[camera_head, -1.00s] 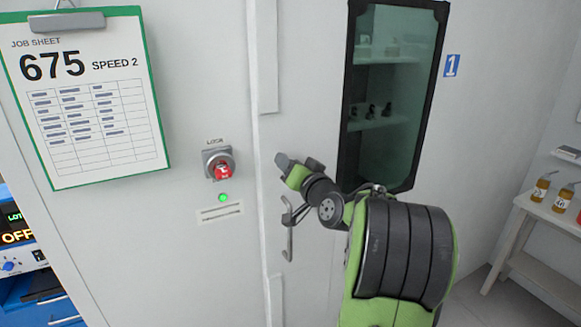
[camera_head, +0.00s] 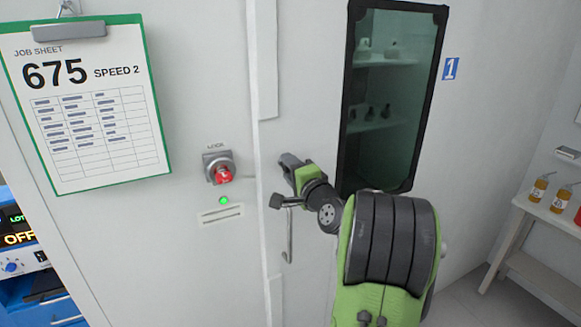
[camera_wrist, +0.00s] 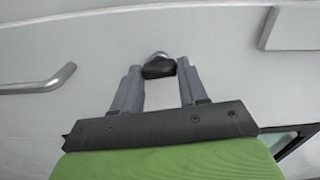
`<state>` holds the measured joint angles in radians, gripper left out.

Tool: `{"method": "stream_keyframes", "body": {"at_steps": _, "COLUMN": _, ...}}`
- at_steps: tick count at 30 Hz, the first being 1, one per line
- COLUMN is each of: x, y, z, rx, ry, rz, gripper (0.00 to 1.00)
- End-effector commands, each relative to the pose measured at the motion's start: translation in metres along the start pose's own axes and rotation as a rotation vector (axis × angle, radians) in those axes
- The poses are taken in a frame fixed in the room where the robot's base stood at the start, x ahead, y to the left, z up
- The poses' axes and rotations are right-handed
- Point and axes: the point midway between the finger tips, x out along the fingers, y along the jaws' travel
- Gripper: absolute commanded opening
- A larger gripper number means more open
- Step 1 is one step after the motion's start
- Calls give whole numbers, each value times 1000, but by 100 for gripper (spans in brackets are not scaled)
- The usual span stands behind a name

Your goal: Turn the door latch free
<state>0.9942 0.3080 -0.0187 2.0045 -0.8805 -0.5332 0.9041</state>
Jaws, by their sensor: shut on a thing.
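The door latch shows in the wrist view as a small dark piece (camera_wrist: 158,71) on a silver base, set on the white door (camera_head: 305,255). My gripper (camera_wrist: 159,69) has its two grey fingers closed on either side of the dark piece, touching it. In the head view my gripper (camera_head: 290,163) is at the door, just right of the door seam, and hides most of the latch. The dark piece lies nearly level across the fingers in the wrist view.
A bar handle (camera_head: 290,242) hangs on the door below my gripper; it also shows in the wrist view (camera_wrist: 40,82). Left of the seam are a red lock knob (camera_head: 222,174), a lit green lamp (camera_head: 224,200) and a job sheet (camera_head: 88,105). A dark window (camera_head: 385,95) is above right.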

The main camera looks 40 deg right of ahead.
Motion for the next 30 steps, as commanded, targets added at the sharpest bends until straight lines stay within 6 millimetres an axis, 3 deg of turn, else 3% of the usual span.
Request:
{"method": "stream_keyframes", "body": {"at_steps": 9, "x": 0, "y": 1, "z": 0, "rx": 117, "ry": 1, "rz": 3, "gripper": 12}}
{"method": "stream_keyframes", "body": {"at_steps": 25, "x": 0, "y": 2, "z": 0, "rx": 141, "ry": 0, "rz": 3, "gripper": 12}}
{"method": "stream_keyframes", "body": {"at_steps": 26, "x": 0, "y": 2, "z": 0, "rx": 141, "ry": 0, "rz": 3, "gripper": 44}}
{"method": "stream_keyframes", "body": {"at_steps": 30, "x": 0, "y": 1, "z": 0, "rx": 140, "ry": 0, "rz": 2, "gripper": 65}}
